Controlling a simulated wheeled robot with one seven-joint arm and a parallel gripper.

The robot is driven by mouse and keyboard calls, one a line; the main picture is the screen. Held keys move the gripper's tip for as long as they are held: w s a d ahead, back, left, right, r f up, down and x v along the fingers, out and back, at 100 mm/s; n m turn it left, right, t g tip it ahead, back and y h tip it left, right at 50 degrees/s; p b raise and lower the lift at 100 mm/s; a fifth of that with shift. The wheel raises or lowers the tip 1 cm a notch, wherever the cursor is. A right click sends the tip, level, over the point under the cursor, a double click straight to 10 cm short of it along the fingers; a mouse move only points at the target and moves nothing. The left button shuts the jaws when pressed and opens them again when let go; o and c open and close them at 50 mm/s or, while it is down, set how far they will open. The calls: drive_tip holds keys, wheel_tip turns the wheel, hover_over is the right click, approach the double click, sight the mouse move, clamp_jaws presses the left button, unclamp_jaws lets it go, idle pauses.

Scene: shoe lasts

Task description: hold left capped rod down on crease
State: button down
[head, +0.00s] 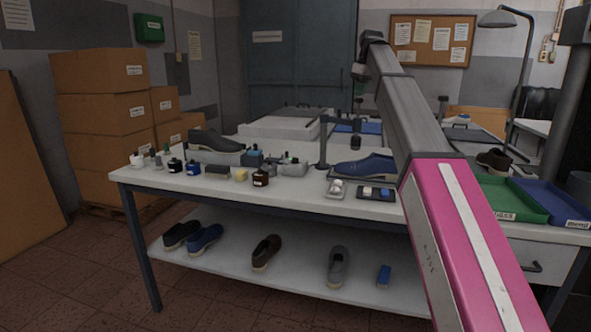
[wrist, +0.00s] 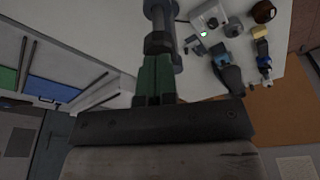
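In the wrist view the green fingers of my gripper (wrist: 153,82) are close together. A blue shoe (head: 366,166) lies on the table in the head view, partly behind my arm. A dark upright stand (head: 322,146) with a side arm is just left of it.
The white table (head: 300,196) holds small bottles (head: 192,167), a yellow block (head: 240,175) and a grey shoe (head: 214,141) at left. A small dark tray (head: 376,194) lies near the front edge. Green (head: 512,200) and blue (head: 556,205) trays are at right. Several shoes lie on the lower shelf.

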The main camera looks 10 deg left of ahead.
sight(359, 100)
drive_tip(key=shift+d+x, duration=0.15)
drive_tip(key=shift+x, duration=0.8)
drive_tip(key=shift+d+x, duration=0.2)
drive_tip(key=shift+x, duration=0.75)
drive_tip(key=shift+s+f, duration=0.3)
drive_tip(key=shift+f, duration=0.05)
drive_tip(key=shift+r, duration=0.2)
idle(2.0)
drive_tip(key=shift+w+r, duration=0.1)
drive_tip(key=shift+r, duration=0.05)
drive_tip(key=shift+w+a+v, duration=0.1)
drive_tip(key=shift+a+v, duration=0.1)
drive_tip(key=shift+v, duration=0.95)
drive_tip(key=shift+w+a+v, duration=0.15)
drive_tip(key=shift+a+v, duration=0.05)
drive_tip(key=shift+v, duration=0.9)
drive_tip(key=shift+r, duration=0.5)
drive_tip(key=shift+s, duration=0.1)
